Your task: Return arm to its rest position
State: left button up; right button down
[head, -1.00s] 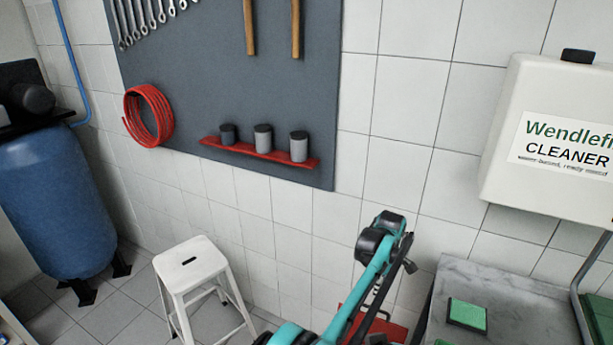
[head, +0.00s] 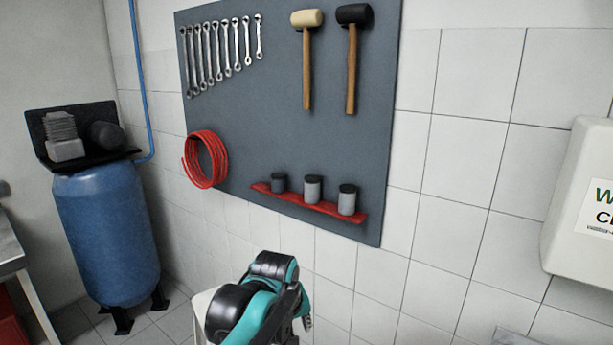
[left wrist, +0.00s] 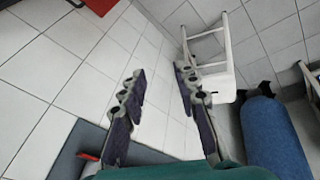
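My left arm (head: 258,300) rises from the bottom middle of the head view, its teal and black links bent and in front of the stool. My left gripper shows in the left wrist view (left wrist: 160,72), its two dark jointed fingers spread apart with nothing between them. In the head view the fingers are mostly hidden behind or below the arm. My right gripper is in neither view.
A grey tool board (head: 270,130) with wrenches, mallets and a red hose coil (head: 204,160) hangs on the tiled wall. A blue tank (head: 105,235) stands left. A white stool (left wrist: 217,50) is near the gripper. A cleaner dispenser (head: 580,200) is at right.

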pick_arm(q)
jog(key=s+a+f+m+t, duration=0.1)
jog(key=s+a+f, duration=0.1)
jog(key=s+a, duration=0.3)
jog(key=s+a+f+m+t, duration=0.1)
jog(key=s+a+f+m, duration=0.1)
jog(key=s+a, duration=0.3)
jog(key=s+a+f+m+t+y, duration=0.1)
jog(key=s+a+f, duration=0.3)
jog(key=s, duration=0.4)
jog(key=shift+a, duration=0.65)
